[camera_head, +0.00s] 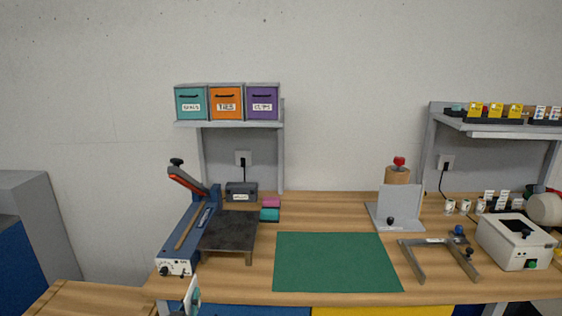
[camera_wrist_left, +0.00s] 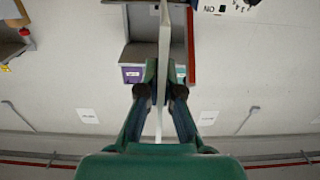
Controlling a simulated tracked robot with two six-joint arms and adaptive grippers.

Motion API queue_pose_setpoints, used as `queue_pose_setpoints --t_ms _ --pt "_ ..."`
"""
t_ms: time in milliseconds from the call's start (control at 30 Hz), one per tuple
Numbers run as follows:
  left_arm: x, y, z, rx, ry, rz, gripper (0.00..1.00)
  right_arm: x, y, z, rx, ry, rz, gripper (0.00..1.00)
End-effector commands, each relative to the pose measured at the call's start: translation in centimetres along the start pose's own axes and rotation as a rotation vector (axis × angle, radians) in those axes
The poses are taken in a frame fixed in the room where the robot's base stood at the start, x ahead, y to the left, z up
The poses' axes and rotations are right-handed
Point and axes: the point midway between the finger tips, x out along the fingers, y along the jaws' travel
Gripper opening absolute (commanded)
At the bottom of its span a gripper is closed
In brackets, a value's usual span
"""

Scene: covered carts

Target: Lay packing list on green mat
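The green mat (camera_head: 335,262) lies flat and bare on the middle of the wooden bench. My left gripper (camera_head: 192,300) is low at the left, by the bench's front edge, left of the mat and apart from it. In the left wrist view the fingers of my left gripper (camera_wrist_left: 165,78) are closed on a thin white sheet, which I take to be the packing list (camera_wrist_left: 164,35). It is seen nearly edge-on and stands upright between them. In the head view a small pale part of the packing list (camera_head: 190,288) shows above the gripper. My right gripper is in neither view.
A blue sealer (camera_head: 178,250) and a dark plate (camera_head: 230,232) stand left of the mat. A grey frame (camera_head: 438,247), an upright grey stand (camera_head: 398,208) and a white machine (camera_head: 513,243) are to its right. Pink and teal blocks (camera_head: 270,214) lie behind its left corner.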

Motion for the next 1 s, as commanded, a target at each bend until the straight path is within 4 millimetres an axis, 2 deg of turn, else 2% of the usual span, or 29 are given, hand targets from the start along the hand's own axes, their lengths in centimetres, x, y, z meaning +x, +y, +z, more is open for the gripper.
queue_pose_setpoints --t_ms 33,100,200,333,500,567,633,1000 --pt "-0.5 0.0 2.9 -0.002 -0.013 0.0 0.0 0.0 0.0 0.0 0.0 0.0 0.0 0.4" --pt "-1.2 0.2 5.7 -0.001 -0.011 0.001 0.0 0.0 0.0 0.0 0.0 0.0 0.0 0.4" --pt "-2.3 0.4 8.7 -0.001 -0.008 0.002 0.0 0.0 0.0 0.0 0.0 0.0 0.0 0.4" --pt "-3.8 0.9 11.7 0.0 -0.005 0.005 0.0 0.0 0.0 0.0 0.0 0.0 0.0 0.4" --pt "-6.0 1.9 14.3 -0.001 -0.004 0.013 0.0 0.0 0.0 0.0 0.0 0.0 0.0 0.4" --pt "-6.9 2.5 14.2 0.0 0.0 0.016 0.0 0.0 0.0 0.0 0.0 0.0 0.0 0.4" --pt "-7.2 2.8 12.8 0.002 0.006 0.014 0.0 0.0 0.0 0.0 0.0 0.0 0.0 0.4" --pt "-7.8 2.2 8.6 0.002 0.003 -0.018 0.0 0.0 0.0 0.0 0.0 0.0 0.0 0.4"
